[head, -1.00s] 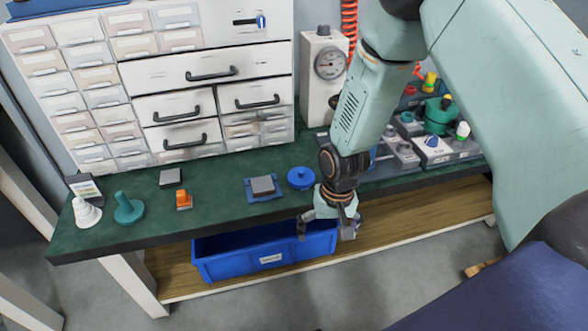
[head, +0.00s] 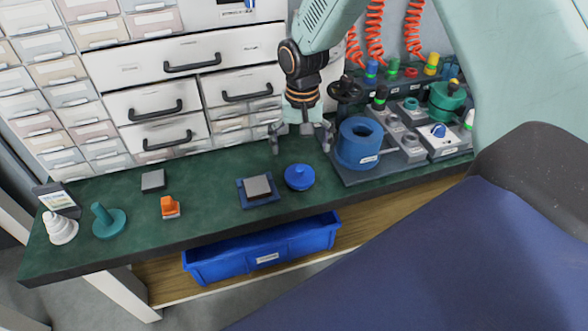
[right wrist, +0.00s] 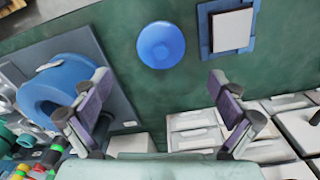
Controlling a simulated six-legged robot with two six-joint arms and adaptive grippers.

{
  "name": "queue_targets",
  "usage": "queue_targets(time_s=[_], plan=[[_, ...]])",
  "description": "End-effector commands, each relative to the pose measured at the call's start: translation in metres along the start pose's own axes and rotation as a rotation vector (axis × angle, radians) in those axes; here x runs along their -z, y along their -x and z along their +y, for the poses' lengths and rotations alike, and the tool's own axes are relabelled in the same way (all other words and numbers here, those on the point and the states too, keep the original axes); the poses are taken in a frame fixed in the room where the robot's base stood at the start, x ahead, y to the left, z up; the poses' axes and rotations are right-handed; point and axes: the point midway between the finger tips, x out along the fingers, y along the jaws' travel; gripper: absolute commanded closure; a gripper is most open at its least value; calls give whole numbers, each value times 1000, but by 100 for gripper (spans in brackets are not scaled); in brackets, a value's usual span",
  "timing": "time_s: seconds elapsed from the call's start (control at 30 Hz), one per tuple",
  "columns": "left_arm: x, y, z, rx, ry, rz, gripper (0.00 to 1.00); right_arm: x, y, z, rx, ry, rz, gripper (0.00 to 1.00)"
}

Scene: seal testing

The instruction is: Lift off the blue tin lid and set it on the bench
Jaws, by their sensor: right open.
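A round blue lid (head: 299,177) with a small knob shows on the green bench (head: 222,220), right of a grey block on a blue plate. I cannot tell whether a shallow tin is under it. In the right wrist view the blue lid (right wrist: 160,45) is at top centre, beyond the fingertips. My right gripper (head: 300,141) is open and empty, pointing down behind the lid and apart from it. Its two fingers also show in the right wrist view (right wrist: 158,84). My left gripper is not in view.
A large blue cylinder (head: 358,143) with a dark central opening stands close right of the gripper on a grey panel with knobs and buttons. A grey block (head: 257,187) lies left of the lid. Drawers (head: 165,130) rise behind. The bench front near the lid is clear.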

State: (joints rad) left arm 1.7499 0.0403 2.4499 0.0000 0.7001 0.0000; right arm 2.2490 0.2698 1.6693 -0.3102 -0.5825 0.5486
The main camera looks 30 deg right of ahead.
Motion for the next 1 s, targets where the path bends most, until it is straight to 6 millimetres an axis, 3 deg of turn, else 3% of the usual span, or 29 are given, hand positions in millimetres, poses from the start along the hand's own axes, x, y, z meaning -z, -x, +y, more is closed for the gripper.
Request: queue_targets(time_s=[0.43,0.7,1.0], plan=[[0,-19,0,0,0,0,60,-5,-39,0,-1,0,-2,3],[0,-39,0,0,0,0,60,-3,-75,-3,-1,1,-2,3],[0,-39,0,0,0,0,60,-1,-77,-4,0,2,-1,6]])
